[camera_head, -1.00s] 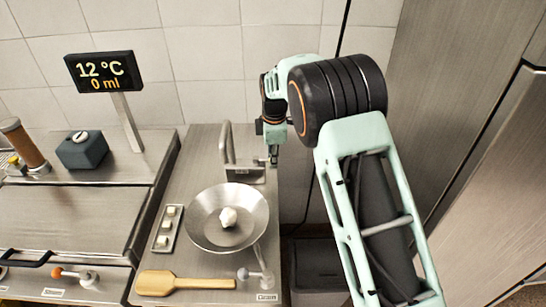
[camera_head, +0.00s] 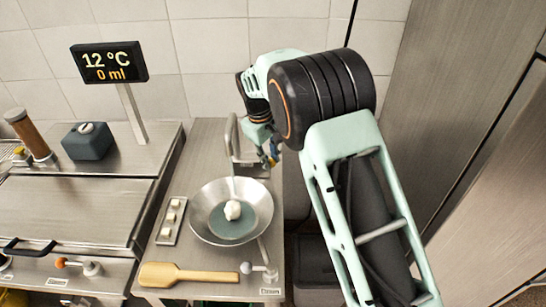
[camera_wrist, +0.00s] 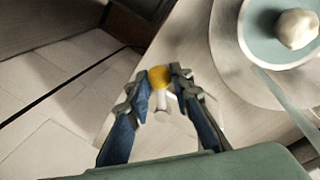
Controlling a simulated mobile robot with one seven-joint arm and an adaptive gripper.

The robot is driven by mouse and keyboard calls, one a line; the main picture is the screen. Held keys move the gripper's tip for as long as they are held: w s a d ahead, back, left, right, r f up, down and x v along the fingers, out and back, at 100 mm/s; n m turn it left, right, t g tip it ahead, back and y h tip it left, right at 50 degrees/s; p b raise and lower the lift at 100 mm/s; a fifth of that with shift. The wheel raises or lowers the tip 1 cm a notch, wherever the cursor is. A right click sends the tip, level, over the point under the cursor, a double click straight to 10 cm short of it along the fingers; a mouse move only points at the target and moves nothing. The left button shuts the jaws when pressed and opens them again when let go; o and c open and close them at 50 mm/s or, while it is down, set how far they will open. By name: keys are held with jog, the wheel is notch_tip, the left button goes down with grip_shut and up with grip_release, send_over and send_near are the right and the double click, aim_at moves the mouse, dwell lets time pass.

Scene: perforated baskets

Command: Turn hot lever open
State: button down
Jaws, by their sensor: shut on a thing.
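A small lever with a yellow knob (camera_wrist: 159,77) and a white shaft shows in the wrist view. My gripper (camera_wrist: 160,86) is shut on the knob, with one finger on each side. In the head view my gripper (camera_head: 270,157) is beside the base of the metal tap (camera_head: 231,140), and the lever is mostly hidden there. A thin stream runs down from the tap into the wide metal bowl (camera_head: 203,222). Bluish water (camera_head: 232,229) and a whitish lump (camera_head: 232,210) are in the bowl. The display (camera_head: 109,63) reads 12 °C and 0 ml.
A wooden spatula (camera_head: 185,273) lies at the front of the counter. A small tray of white pieces (camera_head: 170,221) stands left of the bowl. A lever with a grey knob (camera_head: 257,269) is at the front right. The tiled wall is close behind.

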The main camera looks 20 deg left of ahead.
jog(key=shift+s+a+m, duration=0.2)
jog(key=shift+a+m, duration=0.05)
jog(key=shift+m, duration=0.35)
jog(key=c, duration=1.7)
grip_release()
jog(key=r, duration=0.4)
jog(key=s+a+r, duration=0.1)
jog(key=r, duration=0.3)
jog(key=s+r, duration=0.1)
jog(key=r, duration=0.3)
jog(key=shift+a, duration=0.2)
